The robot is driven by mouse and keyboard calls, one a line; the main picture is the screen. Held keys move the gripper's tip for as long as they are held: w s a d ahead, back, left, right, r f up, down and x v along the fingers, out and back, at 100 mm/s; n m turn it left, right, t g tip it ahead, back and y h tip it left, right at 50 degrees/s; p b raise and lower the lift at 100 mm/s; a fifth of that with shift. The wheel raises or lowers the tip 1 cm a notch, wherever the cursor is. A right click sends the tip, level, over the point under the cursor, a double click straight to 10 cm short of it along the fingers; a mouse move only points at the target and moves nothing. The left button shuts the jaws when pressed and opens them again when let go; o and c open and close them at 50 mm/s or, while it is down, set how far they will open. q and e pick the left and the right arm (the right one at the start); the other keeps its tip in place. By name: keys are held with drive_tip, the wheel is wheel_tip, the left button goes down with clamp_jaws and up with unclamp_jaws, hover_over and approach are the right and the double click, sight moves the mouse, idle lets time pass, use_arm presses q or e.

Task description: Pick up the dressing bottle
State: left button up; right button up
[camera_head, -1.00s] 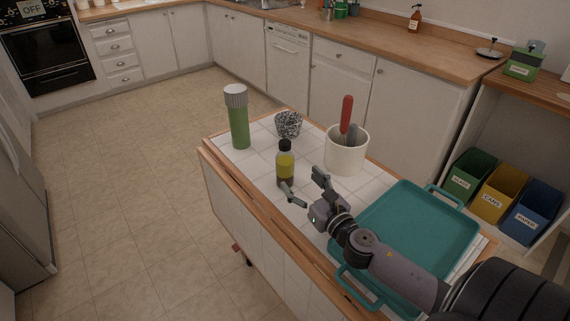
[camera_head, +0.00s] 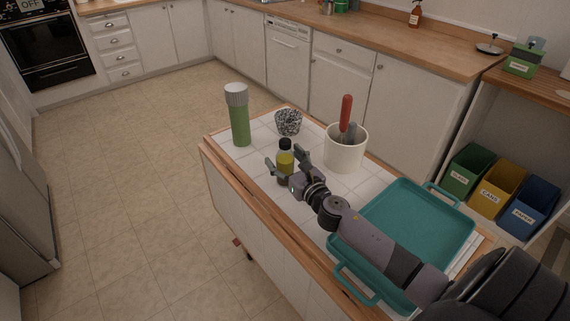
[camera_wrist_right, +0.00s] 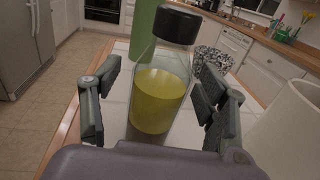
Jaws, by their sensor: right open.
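The dressing bottle (camera_head: 285,160), clear with yellow-green liquid and a black cap, stands upright on the white tiled top of the island (camera_head: 262,138). My right gripper (camera_head: 286,163) is open, with one finger on each side of the bottle. The gripper partly hides the bottle's lower part in the head view. My left gripper is not in view.
A green container with a grey lid (camera_head: 239,118) stands left of the bottle. A white crock (camera_head: 344,152) with a red-handled utensil stands to the right. A teal tray (camera_head: 425,240) lies under my right arm.

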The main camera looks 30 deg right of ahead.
drive_tip(key=shift+c, duration=0.5)
drive_tip(key=c, duration=1.3)
